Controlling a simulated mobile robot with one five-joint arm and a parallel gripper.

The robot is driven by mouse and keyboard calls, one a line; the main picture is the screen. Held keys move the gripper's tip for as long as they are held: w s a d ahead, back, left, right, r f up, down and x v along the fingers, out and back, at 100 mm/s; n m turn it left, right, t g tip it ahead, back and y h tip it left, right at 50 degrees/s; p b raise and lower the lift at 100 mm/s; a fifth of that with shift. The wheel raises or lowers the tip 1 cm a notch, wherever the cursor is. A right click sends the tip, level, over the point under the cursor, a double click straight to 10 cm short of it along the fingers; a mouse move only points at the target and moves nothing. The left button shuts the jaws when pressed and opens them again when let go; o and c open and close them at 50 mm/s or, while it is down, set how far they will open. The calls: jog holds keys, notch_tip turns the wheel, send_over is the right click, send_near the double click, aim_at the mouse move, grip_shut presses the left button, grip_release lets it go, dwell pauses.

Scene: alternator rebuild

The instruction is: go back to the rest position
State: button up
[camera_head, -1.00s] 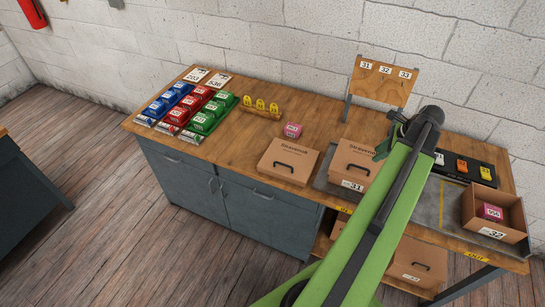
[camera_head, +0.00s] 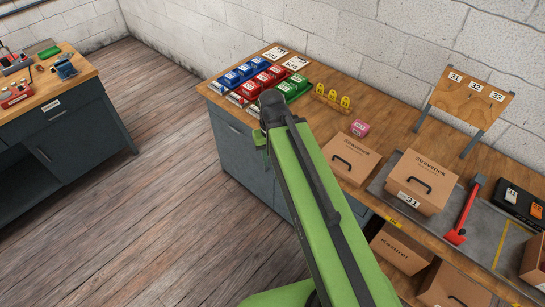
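My green arm reaches up from the bottom of the head view. Its dark end with my gripper (camera_head: 265,128) is in front of the left part of the wooden workbench (camera_head: 396,128), near the green packs (camera_head: 293,91). The fingers are mostly hidden behind the arm's end, so I cannot see whether they are open or shut or hold anything.
The bench carries blue and red packs, yellow pieces (camera_head: 331,97), a pink box (camera_head: 360,128), cardboard boxes (camera_head: 351,160) (camera_head: 422,181) and a red tool (camera_head: 466,212). Another bench (camera_head: 62,100) stands at left. The floor (camera_head: 150,215) between is clear.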

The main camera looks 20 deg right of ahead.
jog(key=shift+w+d, duration=0.1)
notch_tip(320, 180, down, 12)
jog(key=b, duration=1.2)
jog(key=shift+w, duration=0.1)
